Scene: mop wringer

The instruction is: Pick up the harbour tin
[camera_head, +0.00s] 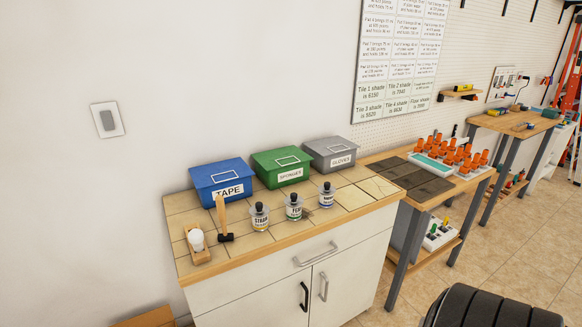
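Three small tins with black tops stand in a row on the tiled top of the white cabinet (270,296). The left tin (260,217) has a label that seems to read STRAW. The middle tin (294,208) has a label that seems to read TEAL. The right tin (327,196) has a bluish label too small to read. I cannot tell for sure which one is the harbour tin. All three stand upright and apart.
Behind the tins stand a blue TAPE box (222,178), a green SPONGES box (283,165) and a grey GLOVES box (331,152). A mallet (222,218) and a wooden block with a white knob (196,245) are at left.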

